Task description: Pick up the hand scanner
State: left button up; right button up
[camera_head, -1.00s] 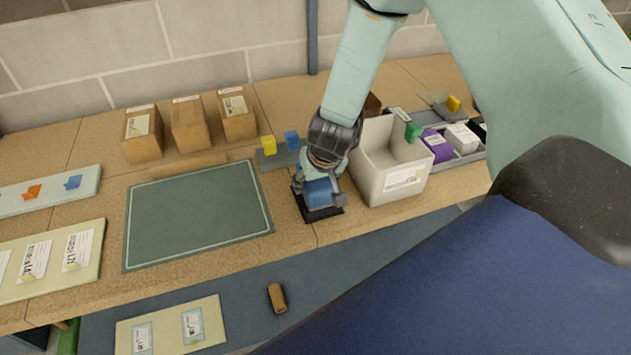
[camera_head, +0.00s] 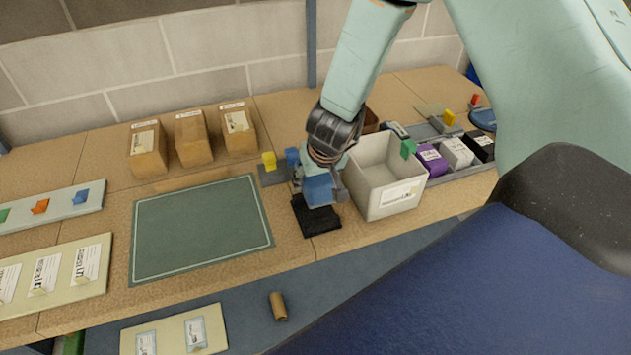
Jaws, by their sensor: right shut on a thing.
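The hand scanner (camera_head: 318,190) shows as a blue body between the fingers of my right gripper (camera_head: 320,186). The gripper is shut on it from above and hides part of it. The scanner is held a little above a black stand (camera_head: 316,216) on the wooden bench, and the stand's top now shows bare. My left gripper is not in view.
A white open bin (camera_head: 385,200) stands close to the right of the gripper. Purple, white and black boxes (camera_head: 431,160) lie further right. A green mat (camera_head: 200,227) lies left, with cardboard boxes (camera_head: 194,140) behind it. A brown cylinder (camera_head: 278,306) lies on the lower blue surface.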

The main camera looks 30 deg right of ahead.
notch_tip(320, 180, up, 10)
jog(key=p, duration=0.5)
jog(key=shift+w+p, duration=0.15)
jog(key=shift+p, duration=0.2)
jog(key=shift+r, duration=0.85)
jog(key=shift+a+r, duration=0.1)
jog(key=shift+r, duration=0.15)
